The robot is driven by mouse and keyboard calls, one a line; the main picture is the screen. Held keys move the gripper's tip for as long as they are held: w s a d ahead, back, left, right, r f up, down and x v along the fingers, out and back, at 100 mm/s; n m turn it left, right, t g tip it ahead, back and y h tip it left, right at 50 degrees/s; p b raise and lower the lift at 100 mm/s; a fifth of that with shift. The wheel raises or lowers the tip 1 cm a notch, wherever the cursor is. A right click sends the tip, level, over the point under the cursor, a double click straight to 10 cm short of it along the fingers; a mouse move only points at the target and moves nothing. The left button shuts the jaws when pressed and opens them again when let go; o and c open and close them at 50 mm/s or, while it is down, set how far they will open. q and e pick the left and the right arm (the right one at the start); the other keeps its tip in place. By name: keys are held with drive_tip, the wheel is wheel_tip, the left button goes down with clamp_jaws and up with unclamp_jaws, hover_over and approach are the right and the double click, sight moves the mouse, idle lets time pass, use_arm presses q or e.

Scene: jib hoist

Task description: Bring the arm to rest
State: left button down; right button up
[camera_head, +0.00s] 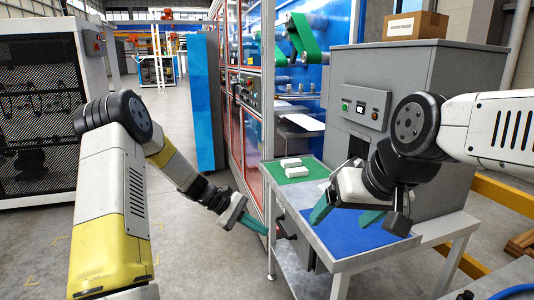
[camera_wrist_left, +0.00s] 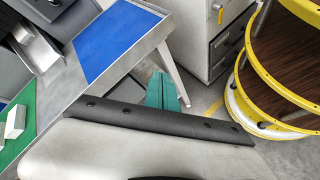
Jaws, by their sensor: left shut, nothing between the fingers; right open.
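My left arm reaches in from the left in the head view, and its gripper (camera_head: 256,226) hangs beside the left side of the work table (camera_head: 325,240). Its teal fingers are together with nothing between them. In the left wrist view the shut fingers (camera_wrist_left: 163,92) point past the table edge toward the floor. My right arm comes in from the right. Its gripper (camera_head: 346,214) is open and empty over the table's blue mat (camera_head: 368,236), with its teal fingers spread apart.
White blocks (camera_head: 291,163) lie on the green mat (camera_head: 300,174) at the table's back. A grey machine (camera_head: 450,80) stands behind the table. A yellow-rimmed round stand (camera_wrist_left: 275,80) and a grey drawer cabinet (camera_wrist_left: 205,40) show in the wrist view.

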use_arm(q)
drive_tip(key=s+a+r+m+t+y, duration=0.1)
drive_tip(key=s+a+r+m+y, duration=0.2)
drive_tip(key=s+r, duration=0.4)
drive_tip(key=s+a+r+m+t+y, duration=0.25)
drive_tip(key=s+r, duration=0.25)
drive_tip(key=r, duration=0.4)
drive_tip(key=s+a+r+m+t+y, duration=0.1)
drive_tip(key=s+a+r+m+t, duration=0.1)
drive_tip(key=s, duration=0.4)
drive_tip(key=s+a+r+m+t+y, duration=0.2)
drive_tip(key=s+a+r, duration=0.2)
drive_tip(key=s, duration=0.3)
drive_tip(key=shift+a, duration=0.2)
